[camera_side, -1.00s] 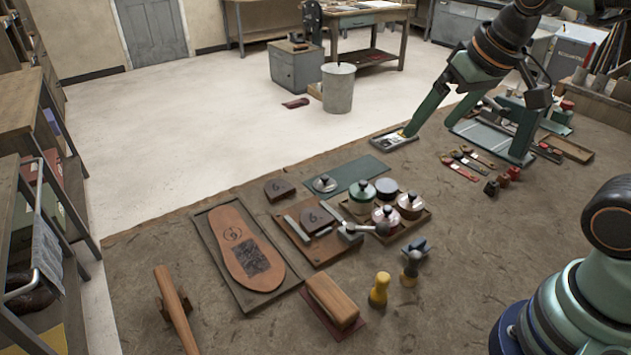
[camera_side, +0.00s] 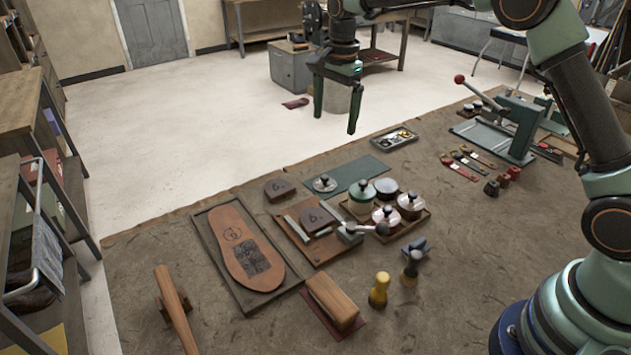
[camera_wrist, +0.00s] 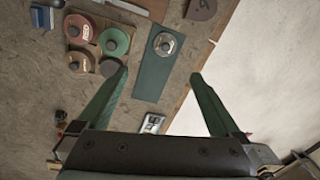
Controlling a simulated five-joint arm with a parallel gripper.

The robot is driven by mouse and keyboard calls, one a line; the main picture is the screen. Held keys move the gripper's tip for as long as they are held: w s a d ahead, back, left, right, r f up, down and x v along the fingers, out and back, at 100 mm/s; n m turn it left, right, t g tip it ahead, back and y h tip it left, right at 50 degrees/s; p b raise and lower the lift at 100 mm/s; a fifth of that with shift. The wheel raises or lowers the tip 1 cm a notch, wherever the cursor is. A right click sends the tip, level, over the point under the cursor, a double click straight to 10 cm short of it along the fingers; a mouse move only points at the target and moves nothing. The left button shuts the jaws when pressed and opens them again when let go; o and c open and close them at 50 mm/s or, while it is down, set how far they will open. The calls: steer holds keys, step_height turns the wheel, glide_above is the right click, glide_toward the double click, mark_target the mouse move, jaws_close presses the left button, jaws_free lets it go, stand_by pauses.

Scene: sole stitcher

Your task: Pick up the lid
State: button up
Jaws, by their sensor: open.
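The lid (camera_side: 325,183) is a round, light metal disc with a dark knob. It lies flat on a dark green mat (camera_side: 360,174). In the wrist view the lid (camera_wrist: 165,43) sits near the top end of the mat (camera_wrist: 151,82), ahead of the fingers. My gripper (camera_side: 336,122) hangs above and behind the mat in the side view, pointing down. Its green fingers are wide apart and empty, well clear of the lid. In the wrist view my gripper (camera_wrist: 160,76) spans the mat.
A tray of lidded jars (camera_side: 388,210) stands just in front of the mat. A small parts tray (camera_side: 395,139) is behind right. A green lever press (camera_side: 515,125) stands further right.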

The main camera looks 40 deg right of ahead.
step_height(320, 180, down, 6)
steer(key=w+m, duration=0.2)
steer(key=m, duration=0.1)
glide_above(325, 176)
steer(key=shift+g, duration=0.4)
steer(key=f, duration=0.6)
steer(key=shift+s+a+f, duration=0.25)
steer(key=shift+s+a, duration=0.05)
steer(key=shift+a, duration=0.1)
steer(key=shift+w+d+f, duration=0.15)
steer(key=shift+f, duration=1.25)
steer(key=shift+w+d+f, duration=0.1)
steer(key=shift+d+f, duration=0.05)
steer(key=shift+f, duration=1.2)
steer(key=c, duration=1.2)
